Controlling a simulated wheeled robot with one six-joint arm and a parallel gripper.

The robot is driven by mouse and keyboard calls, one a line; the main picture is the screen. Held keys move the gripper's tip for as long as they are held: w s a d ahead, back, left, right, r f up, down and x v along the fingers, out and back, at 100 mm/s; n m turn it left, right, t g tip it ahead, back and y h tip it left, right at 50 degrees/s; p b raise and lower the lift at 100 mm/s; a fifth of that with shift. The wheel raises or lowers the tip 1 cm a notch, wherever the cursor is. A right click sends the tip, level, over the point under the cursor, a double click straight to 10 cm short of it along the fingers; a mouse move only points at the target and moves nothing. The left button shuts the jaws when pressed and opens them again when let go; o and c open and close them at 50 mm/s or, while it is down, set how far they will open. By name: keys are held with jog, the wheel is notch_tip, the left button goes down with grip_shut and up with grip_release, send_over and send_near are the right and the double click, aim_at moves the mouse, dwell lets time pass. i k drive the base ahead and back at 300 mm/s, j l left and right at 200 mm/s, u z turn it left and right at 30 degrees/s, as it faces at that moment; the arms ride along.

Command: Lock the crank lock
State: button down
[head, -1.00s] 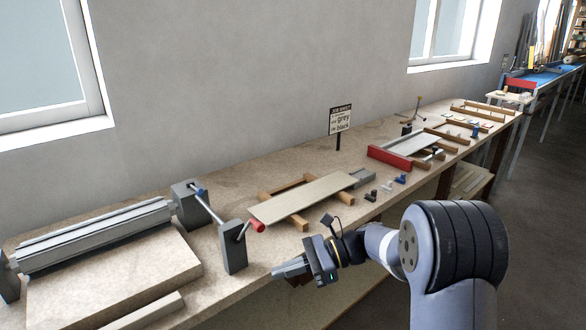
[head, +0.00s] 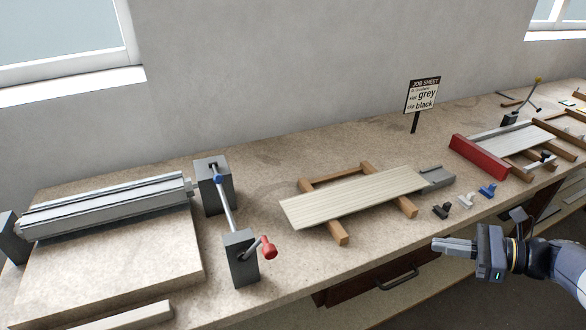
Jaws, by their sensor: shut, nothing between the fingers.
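A crank with a red knob (head: 269,248) sticks out from the front grey block (head: 241,258) near the bench's front edge. A steel rod (head: 223,204) runs from this block to a rear grey block (head: 213,186), with a small blue part (head: 217,179) at its far end. Whether the crank is locked cannot be told from here. My gripper (head: 437,245) is shut and empty, in front of the bench's edge, well to the right of the crank and apart from it.
A pale slat (head: 350,195) lies on a wooden frame right of the crank. Small clips, one of them blue (head: 487,190), lie near the front edge. A grey roller profile (head: 105,209) is at the left. A job sheet sign (head: 421,96) stands behind. A red bar (head: 478,158) is farther right.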

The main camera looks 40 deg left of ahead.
aim_at(218, 178)
jog(key=i+u, duration=0.25)
jog(key=u, duration=0.15)
jog(key=i+u, duration=0.25)
jog(key=u, duration=0.15)
jog(key=i+u, duration=0.2)
jog(key=u, duration=0.15)
jog(key=i+j+u, duration=0.1)
jog(key=u, duration=0.25)
jog(key=i+u, duration=0.35)
jog(key=k+z, duration=0.2)
jog(key=i+l, duration=0.05)
jog(key=i, duration=0.05)
